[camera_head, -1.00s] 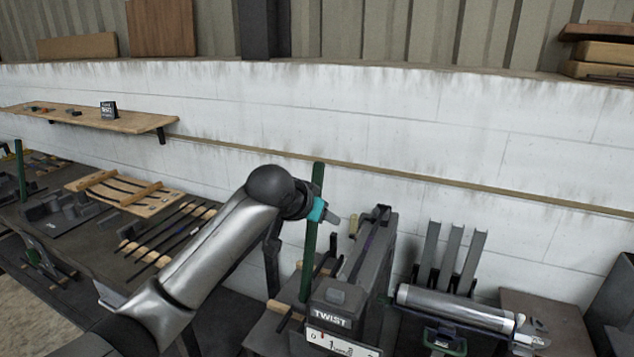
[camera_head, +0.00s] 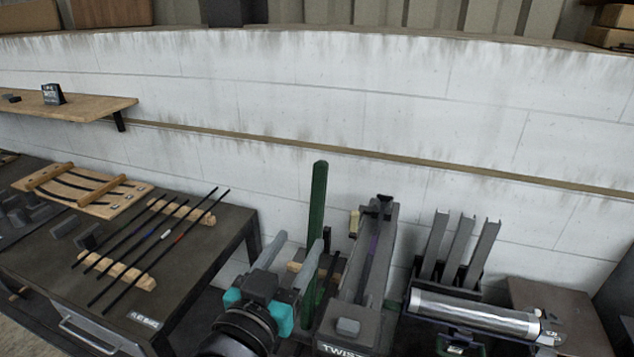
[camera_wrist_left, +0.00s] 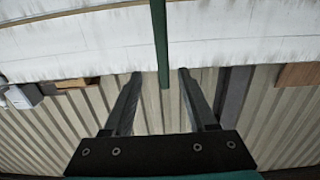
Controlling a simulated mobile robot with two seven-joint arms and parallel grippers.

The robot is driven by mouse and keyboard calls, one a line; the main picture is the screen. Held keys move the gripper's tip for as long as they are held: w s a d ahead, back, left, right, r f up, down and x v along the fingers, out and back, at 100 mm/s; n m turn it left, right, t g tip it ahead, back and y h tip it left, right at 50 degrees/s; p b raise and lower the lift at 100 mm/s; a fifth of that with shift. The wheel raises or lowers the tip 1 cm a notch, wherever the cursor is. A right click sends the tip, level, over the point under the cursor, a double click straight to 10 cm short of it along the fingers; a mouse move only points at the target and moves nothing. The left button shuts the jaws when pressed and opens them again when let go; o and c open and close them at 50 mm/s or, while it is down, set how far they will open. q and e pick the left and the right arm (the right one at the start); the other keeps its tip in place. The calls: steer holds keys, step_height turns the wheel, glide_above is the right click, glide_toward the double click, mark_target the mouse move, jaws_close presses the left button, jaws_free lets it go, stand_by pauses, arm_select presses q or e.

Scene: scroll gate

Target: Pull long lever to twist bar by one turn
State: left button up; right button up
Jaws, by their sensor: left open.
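The long green lever (camera_head: 318,215) stands upright at the left side of the grey twist machine (camera_head: 345,328), which has a partly cut-off "TWIST" label. A dark bar (camera_head: 374,250) with a purple mark lies along the machine. My left gripper (camera_head: 296,250) is open beside the lever, and its right fingertip overlaps the lever in the head view. In the left wrist view the lever (camera_wrist_left: 160,40) ends between the two spread fingertips (camera_wrist_left: 160,74), with gaps on both sides. My right gripper is not in view.
A dark table (camera_head: 215,255) with several thin rods (camera_head: 150,240) on wooden blocks stands to the left. A white block wall (camera_head: 300,100) with a wooden shelf (camera_head: 70,103) is behind.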

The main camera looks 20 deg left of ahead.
mark_target(324, 193)
arm_select(q)
steer(key=w, duration=1.4)
steer(key=shift+w+d+r+b, duration=0.1)
steer(key=shift+w+r+b, duration=0.2)
steer(key=shift+b, duration=0.05)
steer(key=shift+c, duration=0.3)
jaws_close()
stand_by(1.0)
